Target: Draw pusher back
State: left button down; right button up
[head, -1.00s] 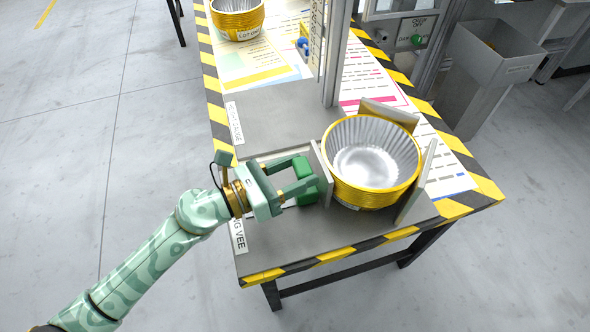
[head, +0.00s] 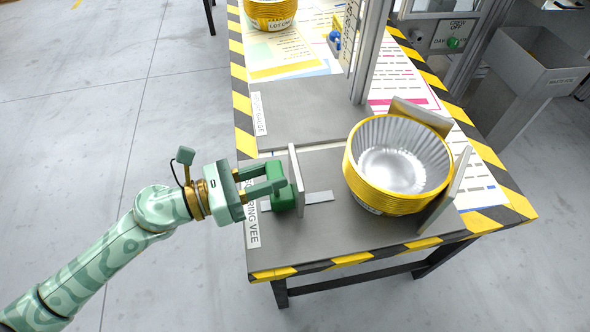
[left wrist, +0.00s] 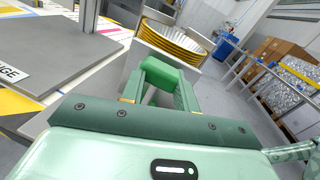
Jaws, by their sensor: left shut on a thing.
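The pusher is an upright grey plate (head: 296,180) with a green block handle (head: 283,186) on its left side. My left gripper (head: 279,187) is shut on the green handle, which also shows between the fingers in the left wrist view (left wrist: 163,80). The plate stands apart from the stack of yellow-rimmed silver foil cups (head: 398,165), with bare grey plate and a slide strip (head: 318,197) between them. The stack rests against two angled grey walls (head: 448,190) at the right. The stack also shows beyond the handle in the left wrist view (left wrist: 175,38). My right gripper is in no view.
Another yellow-rimmed stack (head: 270,12) stands at the far end of the table. A grey post (head: 372,50) rises behind the cups. The table edge has yellow and black stripes (head: 350,259). A grey bin (head: 540,70) stands on the right.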

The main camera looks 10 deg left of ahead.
pick_arm(q)
jog(key=shift+a, duration=0.15)
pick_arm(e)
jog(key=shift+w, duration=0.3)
pick_arm(q)
jog(key=c, duration=1.1)
grip_release()
jog(key=shift+a, duration=0.1)
jog(key=shift+o, duration=0.2)
jog(key=shift+a, duration=0.1)
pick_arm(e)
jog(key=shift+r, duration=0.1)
pick_arm(q)
jog(key=p+v, duration=0.2)
jog(key=v, duration=1.4)
jog(key=shift+s, duration=0.15)
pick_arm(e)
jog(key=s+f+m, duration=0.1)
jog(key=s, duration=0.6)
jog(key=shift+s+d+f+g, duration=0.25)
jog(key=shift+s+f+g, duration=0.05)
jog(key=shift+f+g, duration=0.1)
